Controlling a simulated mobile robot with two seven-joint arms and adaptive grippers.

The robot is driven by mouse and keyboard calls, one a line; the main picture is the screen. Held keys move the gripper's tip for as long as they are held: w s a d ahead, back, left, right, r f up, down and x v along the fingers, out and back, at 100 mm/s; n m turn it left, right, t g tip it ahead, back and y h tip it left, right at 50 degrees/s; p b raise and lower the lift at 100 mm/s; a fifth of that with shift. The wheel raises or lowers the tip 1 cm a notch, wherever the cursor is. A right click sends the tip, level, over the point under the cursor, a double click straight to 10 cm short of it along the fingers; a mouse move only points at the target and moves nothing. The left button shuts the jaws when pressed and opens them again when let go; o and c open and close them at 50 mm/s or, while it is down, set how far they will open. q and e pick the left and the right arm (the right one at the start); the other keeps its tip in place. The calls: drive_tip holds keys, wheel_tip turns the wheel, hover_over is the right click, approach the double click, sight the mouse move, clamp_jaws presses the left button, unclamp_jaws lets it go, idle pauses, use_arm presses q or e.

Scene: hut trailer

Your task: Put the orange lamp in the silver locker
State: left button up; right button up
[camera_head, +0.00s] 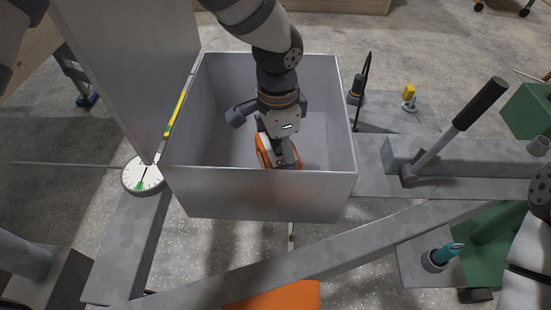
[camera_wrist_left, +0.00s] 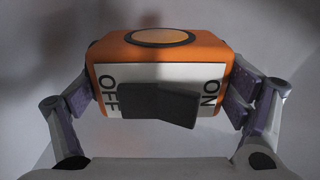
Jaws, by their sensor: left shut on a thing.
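The silver locker (camera_head: 260,195) is an open-topped metal box in the middle of the head view, with its lid (camera_head: 125,65) raised at the left. My left gripper (camera_head: 277,146) reaches down inside it. It is shut on the orange lamp (camera_head: 264,152), which is within the locker's walls near the front. In the left wrist view, the lamp (camera_wrist_left: 208,53) sits between the two fingers (camera_wrist_left: 163,92), with its white OFF/ON panel and black switch facing the camera. Whether the lamp touches the locker floor is hidden. My right gripper is out of view.
A white dial (camera_head: 143,175) is left of the locker. A black-handled lever (camera_head: 455,130) stands at the right. A black tool (camera_head: 357,88) and a small yellow item (camera_head: 409,92) lie behind it. A teal-handled tool (camera_head: 447,253) is at the lower right. The locker's back looks empty.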

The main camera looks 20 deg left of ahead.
use_arm(q)
wheel_tip(320, 180, down, 5)
drive_tip(key=shift+r, duration=0.15)
drive_tip(key=shift+w+r, duration=0.1)
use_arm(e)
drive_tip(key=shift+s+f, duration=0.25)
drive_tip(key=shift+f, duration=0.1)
use_arm(q)
drive_tip(key=o, duration=1.1)
wheel_tip(320, 180, up, 12)
drive_tip(key=shift+p, duration=0.55)
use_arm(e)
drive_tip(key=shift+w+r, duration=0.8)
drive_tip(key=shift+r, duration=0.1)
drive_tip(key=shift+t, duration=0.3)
